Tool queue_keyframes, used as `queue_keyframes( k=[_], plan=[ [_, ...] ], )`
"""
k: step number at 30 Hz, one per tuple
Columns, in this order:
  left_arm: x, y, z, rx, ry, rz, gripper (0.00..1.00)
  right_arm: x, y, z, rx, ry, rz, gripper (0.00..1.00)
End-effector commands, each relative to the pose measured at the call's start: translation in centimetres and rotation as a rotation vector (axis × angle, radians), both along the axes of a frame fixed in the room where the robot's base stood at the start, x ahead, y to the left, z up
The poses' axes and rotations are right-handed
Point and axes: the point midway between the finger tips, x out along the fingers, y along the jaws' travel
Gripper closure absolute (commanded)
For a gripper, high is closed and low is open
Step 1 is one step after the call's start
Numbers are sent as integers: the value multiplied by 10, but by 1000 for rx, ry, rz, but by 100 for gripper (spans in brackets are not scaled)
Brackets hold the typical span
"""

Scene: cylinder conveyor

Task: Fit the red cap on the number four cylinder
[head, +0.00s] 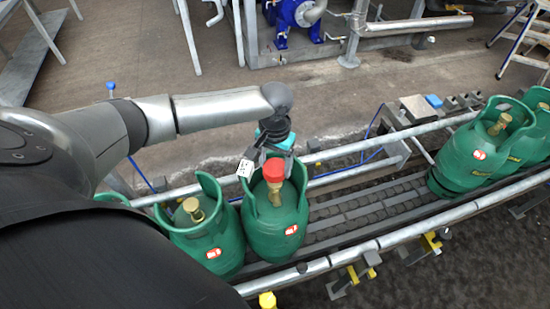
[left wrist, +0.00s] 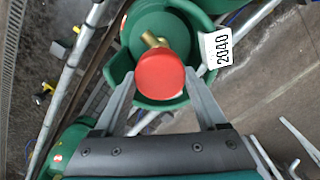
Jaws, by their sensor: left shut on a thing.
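The red cap (head: 273,170) is between the fingers of my left gripper (head: 272,161), which is shut on it. No cylinder number is readable. My right gripper is not in view.
A conveyor (head: 365,205) with steel side rails carries the cylinders. Another green cylinder (head: 205,240) stands close on the left, and several (head: 463,165) stand at the right. The belt between is clear.

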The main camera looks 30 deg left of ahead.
Motion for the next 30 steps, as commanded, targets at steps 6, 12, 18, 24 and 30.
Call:
queue_keyframes(
  k=[6,12,18,24,30],
  plan=[
    [1,0,-17,-1,-1,0,79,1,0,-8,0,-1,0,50],
    [0,0,-22,0,-1,1,79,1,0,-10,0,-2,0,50],
    [0,0,-22,0,-1,1,79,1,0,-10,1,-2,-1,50],
    [0,0,-22,0,-1,1,79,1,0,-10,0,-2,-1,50],
    [0,0,-22,0,-1,1,79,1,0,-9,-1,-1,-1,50]
  ],
)
